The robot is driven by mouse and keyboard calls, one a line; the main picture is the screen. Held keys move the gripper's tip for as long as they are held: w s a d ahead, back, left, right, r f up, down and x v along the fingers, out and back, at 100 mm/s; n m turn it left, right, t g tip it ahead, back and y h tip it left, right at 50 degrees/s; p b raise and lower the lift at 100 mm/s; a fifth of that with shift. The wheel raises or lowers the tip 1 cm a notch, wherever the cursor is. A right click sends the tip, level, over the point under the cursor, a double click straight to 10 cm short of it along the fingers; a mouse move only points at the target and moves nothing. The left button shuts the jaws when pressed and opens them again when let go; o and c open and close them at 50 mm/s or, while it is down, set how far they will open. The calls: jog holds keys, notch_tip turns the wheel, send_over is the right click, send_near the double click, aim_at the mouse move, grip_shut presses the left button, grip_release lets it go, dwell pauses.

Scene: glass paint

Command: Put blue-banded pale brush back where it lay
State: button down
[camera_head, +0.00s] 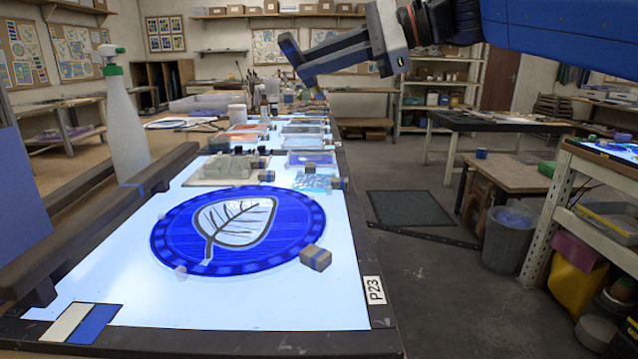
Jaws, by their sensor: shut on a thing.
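My gripper (299,64) is in the upper middle, held in the air over the far part of the lit table (345,300), its fingers pointing left. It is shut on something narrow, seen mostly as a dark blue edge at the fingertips. I take it for the blue-banded pale brush, but its pale part is not clear. On the table lies a round blue glass panel (172,240) with a white leaf.
Small banded blocks (266,176), a textured glass piece (223,167) and trays (310,159) fill the table's far part. A white spray bottle (122,125) stands at the left. The near right of the table is bare.

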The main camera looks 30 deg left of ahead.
jog(key=n+h, duration=0.1)
jog(key=h, duration=0.2)
jog(key=shift+n+h, duration=0.3)
jog(key=shift+n, duration=0.1)
jog(key=shift+n+t+h, duration=0.25)
jog(key=shift+n+h, duration=0.4)
jog(key=shift+h, duration=0.65)
jog(key=shift+n+t+h, duration=0.25)
jog(key=shift+n+h, duration=0.4)
jog(key=shift+h, duration=0.65)
